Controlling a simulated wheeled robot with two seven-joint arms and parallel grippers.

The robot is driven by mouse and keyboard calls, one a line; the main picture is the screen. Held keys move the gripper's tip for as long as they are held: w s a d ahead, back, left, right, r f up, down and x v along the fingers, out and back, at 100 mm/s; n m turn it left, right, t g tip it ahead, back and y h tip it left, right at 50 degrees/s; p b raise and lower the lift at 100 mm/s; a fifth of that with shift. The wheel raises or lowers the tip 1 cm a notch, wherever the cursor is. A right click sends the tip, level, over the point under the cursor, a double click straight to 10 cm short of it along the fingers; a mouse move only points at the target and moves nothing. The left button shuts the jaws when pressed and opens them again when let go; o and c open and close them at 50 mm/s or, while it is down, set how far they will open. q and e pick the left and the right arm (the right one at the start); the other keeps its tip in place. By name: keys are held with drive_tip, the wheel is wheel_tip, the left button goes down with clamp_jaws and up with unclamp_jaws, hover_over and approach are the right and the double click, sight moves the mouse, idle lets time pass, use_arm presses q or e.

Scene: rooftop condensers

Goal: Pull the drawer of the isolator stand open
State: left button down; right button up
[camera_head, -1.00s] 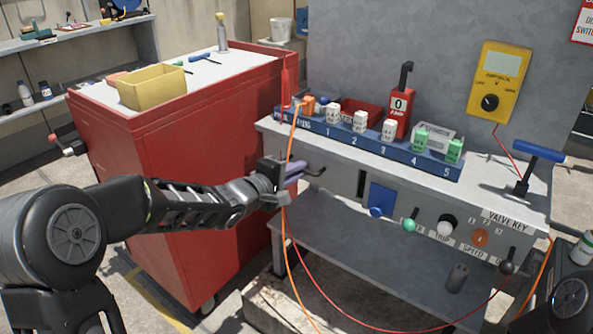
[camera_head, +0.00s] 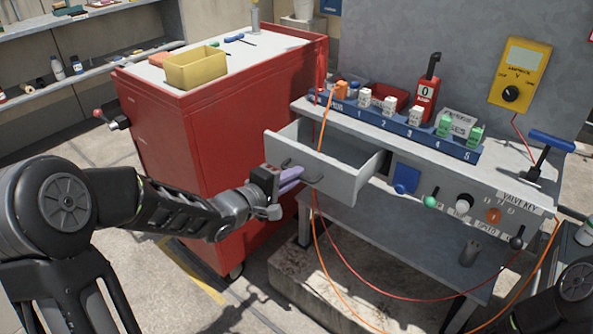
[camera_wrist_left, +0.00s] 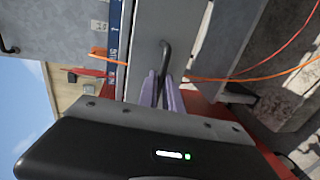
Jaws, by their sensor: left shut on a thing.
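The isolator stand (camera_head: 430,215) is a grey bench with a front panel of knobs and labels. Its drawer (camera_head: 345,185) at the left end is pulled well out, and its inside looks empty. My left gripper (camera_head: 298,178) is at the drawer front, its pale purple fingers shut on the dark bar handle (camera_head: 314,181). In the left wrist view the fingers (camera_wrist_left: 160,88) close around the handle (camera_wrist_left: 164,58) on the grey drawer front (camera_wrist_left: 185,40). The gripper hides part of the handle. My right gripper is not in view.
A red tool cabinet (camera_head: 215,140) with a yellow bin (camera_head: 195,70) stands close to the left of the drawer. A red cable (camera_head: 400,297) loops below the stand. A blue-handled valve key (camera_head: 552,141) stands on the right end.

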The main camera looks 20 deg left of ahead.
use_arm(q)
drive_tip(key=c, duration=1.5)
unclamp_jaws()
drive_tip(key=p+v, duration=0.2)
drive_tip(key=v, duration=0.5)
drive_tip(key=shift+s+a, duration=0.1)
drive_tip(key=shift+s, duration=0.3)
drive_tip(key=shift+m, duration=0.3)
